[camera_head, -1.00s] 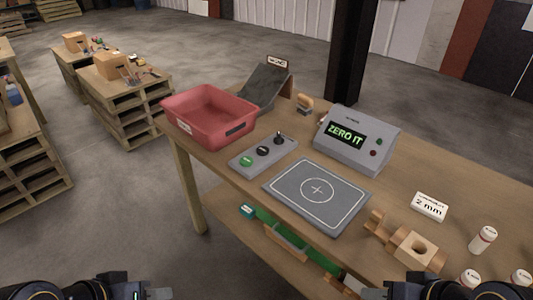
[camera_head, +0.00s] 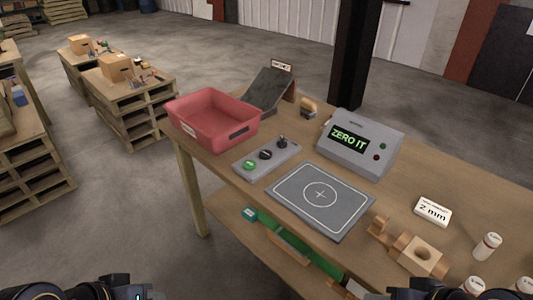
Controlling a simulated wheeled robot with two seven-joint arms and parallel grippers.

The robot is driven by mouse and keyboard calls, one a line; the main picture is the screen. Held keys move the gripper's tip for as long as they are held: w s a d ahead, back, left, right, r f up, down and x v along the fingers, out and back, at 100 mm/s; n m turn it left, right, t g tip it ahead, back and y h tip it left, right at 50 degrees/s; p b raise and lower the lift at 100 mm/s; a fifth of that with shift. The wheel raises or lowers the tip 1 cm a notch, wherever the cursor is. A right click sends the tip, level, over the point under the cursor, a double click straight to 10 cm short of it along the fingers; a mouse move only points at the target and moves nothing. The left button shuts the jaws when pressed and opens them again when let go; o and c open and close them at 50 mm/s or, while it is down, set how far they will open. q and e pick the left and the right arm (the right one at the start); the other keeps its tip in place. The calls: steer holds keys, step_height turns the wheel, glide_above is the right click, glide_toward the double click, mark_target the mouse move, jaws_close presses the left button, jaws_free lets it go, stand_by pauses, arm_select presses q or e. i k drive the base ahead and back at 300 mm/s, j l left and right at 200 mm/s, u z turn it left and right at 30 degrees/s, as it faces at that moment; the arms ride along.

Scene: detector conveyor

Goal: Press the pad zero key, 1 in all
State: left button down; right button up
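A grey key panel (camera_head: 266,161) lies on the workbench between the red bin and the pad. It carries a green key (camera_head: 249,165), a black key (camera_head: 265,154) and a small dark upright knob or lever (camera_head: 282,142). Their labels are too small to read. My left gripper (camera_head: 152,296) and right gripper (camera_head: 376,296) barely show at the bottom edge, away from the panel.
A red bin (camera_head: 212,118) stands at the bench's left end, with a dark ramp (camera_head: 268,91) behind. A "2 mm" block (camera_head: 433,211), wooden pieces (camera_head: 418,257) and several white bottles (camera_head: 487,246) stand at the right. A dark post (camera_head: 345,60) rises behind the bench.

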mark_target(265, 154)
steer(key=i+j, duration=0.2)
steer(key=j, duration=0.15)
steer(key=i+j, duration=0.2)
steer(key=j, duration=0.15)
steer(key=i+j, duration=0.2)
steer(key=j, duration=0.15)
steer(key=i+j, duration=0.2)
steer(key=j, duration=0.15)
steer(key=z, duration=1.9)
